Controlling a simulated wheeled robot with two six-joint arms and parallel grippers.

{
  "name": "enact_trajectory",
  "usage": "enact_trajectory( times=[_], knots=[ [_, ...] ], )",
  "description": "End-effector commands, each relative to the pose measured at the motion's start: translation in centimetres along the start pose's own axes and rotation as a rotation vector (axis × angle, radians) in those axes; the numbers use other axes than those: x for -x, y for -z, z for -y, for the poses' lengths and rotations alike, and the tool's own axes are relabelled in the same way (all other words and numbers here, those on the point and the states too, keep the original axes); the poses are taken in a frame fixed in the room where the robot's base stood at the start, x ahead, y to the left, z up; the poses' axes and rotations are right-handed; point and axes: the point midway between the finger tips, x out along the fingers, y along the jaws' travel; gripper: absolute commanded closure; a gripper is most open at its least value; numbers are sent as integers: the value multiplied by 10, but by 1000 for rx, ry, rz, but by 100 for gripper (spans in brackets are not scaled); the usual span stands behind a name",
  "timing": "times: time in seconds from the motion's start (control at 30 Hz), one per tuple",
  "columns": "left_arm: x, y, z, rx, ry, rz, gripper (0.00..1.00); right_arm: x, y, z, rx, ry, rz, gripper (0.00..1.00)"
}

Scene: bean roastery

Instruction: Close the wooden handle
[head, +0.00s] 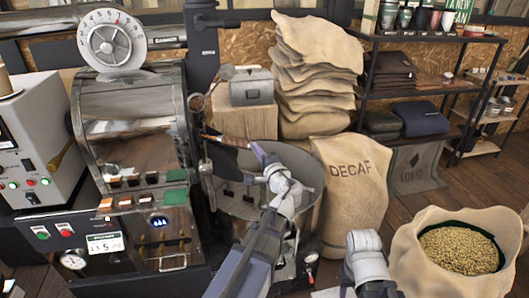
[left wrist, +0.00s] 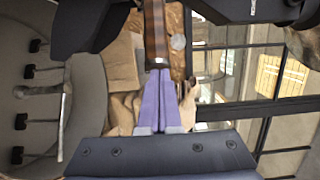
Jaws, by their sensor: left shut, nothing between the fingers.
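The wooden handle (head: 212,138) is a short brown grip on the front of the steel roaster (head: 135,125), just above the round cooling pan. In the left wrist view the handle (left wrist: 155,35) stands straight ahead of the fingers, with a pale metal end towards them. My left gripper (head: 257,150) reaches over the pan, right of the handle. Its purple fingers (left wrist: 160,72) are shut and empty, with the tips very close to the handle's end. I cannot tell whether they touch. My right gripper is not in view.
The cooling pan (head: 312,165) lies under my left arm. A grey metal box (head: 251,88) on a wooden block stands behind. A DECAF sack (head: 352,190) and an open bean sack (head: 415,262) stand to the right. A dark shelf (head: 440,38) is at the back.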

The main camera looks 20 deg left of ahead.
Motion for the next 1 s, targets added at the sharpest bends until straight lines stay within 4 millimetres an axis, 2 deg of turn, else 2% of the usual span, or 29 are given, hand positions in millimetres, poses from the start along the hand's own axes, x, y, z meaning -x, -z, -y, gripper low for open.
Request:
enact_trajectory(
  times=[0.03, 0.1, 0.33, 0.5, 1.0],
  knots=[
    [-11, -14, 0, 0, 0, 8, 100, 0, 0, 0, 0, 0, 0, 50],
    [-24, -26, 0, 0, 0, 8, 100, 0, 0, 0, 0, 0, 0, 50],
    [-55, -56, 0, 0, 0, 5, 100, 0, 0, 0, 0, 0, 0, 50],
    [-62, -63, 0, -1, 0, 3, 100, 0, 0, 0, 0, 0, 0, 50],
    [-61, -63, 1, -2, 2, 9, 100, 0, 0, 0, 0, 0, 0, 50]
  ],
)
